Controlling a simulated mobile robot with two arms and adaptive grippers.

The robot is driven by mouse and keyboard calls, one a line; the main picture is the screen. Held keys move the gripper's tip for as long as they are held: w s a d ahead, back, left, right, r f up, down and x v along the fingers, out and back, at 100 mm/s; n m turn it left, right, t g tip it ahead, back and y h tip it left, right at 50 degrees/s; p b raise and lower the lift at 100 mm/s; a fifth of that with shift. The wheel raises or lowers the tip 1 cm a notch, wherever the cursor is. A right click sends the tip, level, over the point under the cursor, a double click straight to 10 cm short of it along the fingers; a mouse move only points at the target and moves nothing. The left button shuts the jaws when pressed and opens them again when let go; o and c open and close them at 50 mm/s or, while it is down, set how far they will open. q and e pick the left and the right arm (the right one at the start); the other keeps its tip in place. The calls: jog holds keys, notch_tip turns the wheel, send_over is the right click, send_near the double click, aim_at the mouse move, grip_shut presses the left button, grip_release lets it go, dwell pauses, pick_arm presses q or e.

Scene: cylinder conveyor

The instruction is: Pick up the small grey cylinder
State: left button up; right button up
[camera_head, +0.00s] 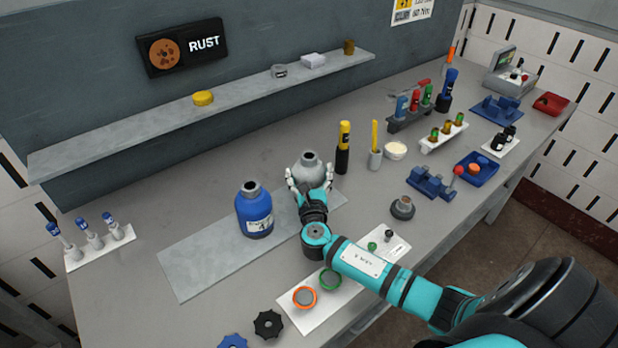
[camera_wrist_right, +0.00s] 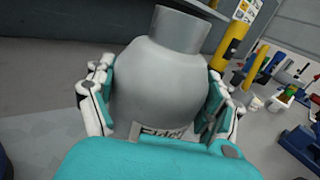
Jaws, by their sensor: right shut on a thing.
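The small grey cylinder (camera_head: 310,171) is a grey, bottle-like vessel with rounded shoulders and a short neck. It is upright at the right end of the light grey plate on the table. In the right wrist view the grey cylinder (camera_wrist_right: 160,85) fills the middle, with part of a label at its lower front. My right gripper (camera_head: 310,187) has its white and teal fingers around both sides of it, and is shut on it. The fingers (camera_wrist_right: 160,100) also show in the wrist view. I cannot tell whether its base touches the plate. My left gripper is not in view.
A blue bottle (camera_head: 254,212) stands close left of the grey cylinder on the plate (camera_head: 190,262). A black and yellow tube (camera_head: 342,150) and a grey holder (camera_head: 375,159) stand to the right. A shelf (camera_head: 120,138) runs behind. The table's left part is mostly clear.

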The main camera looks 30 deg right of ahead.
jog(key=shift+r, duration=0.25)
